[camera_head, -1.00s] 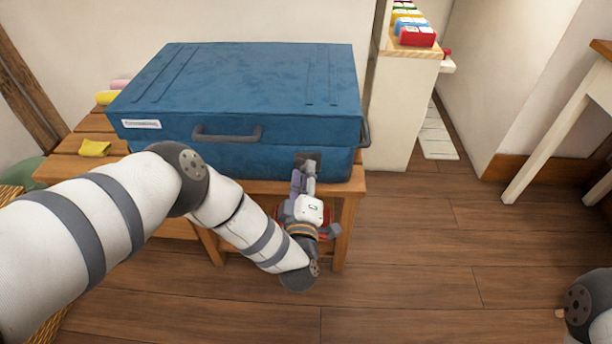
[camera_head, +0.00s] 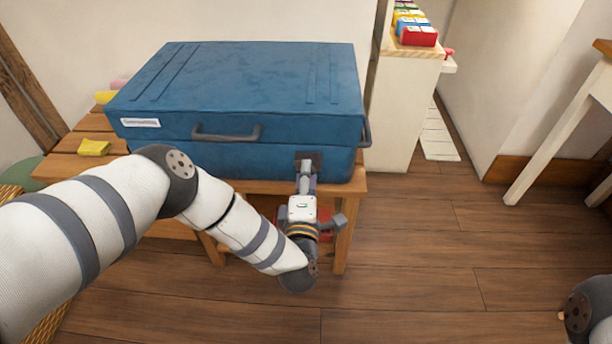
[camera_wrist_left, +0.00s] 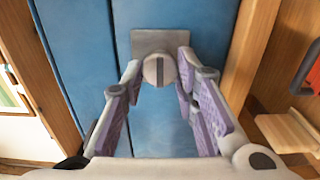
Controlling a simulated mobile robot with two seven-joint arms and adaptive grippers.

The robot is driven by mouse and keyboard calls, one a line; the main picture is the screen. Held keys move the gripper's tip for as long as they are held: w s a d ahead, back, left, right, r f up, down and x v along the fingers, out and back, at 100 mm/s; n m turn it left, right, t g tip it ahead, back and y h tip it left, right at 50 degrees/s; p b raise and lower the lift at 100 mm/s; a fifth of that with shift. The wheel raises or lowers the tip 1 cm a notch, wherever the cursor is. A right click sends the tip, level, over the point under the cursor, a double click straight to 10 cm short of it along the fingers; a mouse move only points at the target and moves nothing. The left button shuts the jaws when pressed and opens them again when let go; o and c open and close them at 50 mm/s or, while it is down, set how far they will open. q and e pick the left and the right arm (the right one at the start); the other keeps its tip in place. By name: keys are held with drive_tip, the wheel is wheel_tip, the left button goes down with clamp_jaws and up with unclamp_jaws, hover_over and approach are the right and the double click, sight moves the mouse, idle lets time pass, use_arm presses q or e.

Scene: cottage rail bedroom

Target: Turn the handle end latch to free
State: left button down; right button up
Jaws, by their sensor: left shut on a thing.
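The blue suitcase (camera_head: 240,90) lies flat and closed on a wooden bench, with a dark carry handle (camera_head: 226,134) on its front face. The end latch is a round grey knob with a dark slot (camera_wrist_left: 159,69) on a square grey plate (camera_wrist_left: 158,42) in the left wrist view; the slot runs nearly upright there. In the head view the latch plate (camera_head: 309,158) sits right of the handle. My left gripper (camera_head: 307,172) reaches it from the front, and its fingers (camera_wrist_left: 160,82) are closed on the knob's two sides. My right gripper is out of view.
The wooden bench (camera_head: 75,160) bears a yellow cloth (camera_head: 94,147) left of the case. A pale cabinet (camera_head: 402,110) with coloured blocks stands to the right. The wooden floor (camera_head: 430,245) at front right is open, with a white-legged table (camera_head: 555,130) beyond.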

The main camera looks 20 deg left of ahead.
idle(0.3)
use_arm(q)
drive_tip(key=c, duration=1.3)
unclamp_jaws()
drive_tip(key=v, duration=1.2)
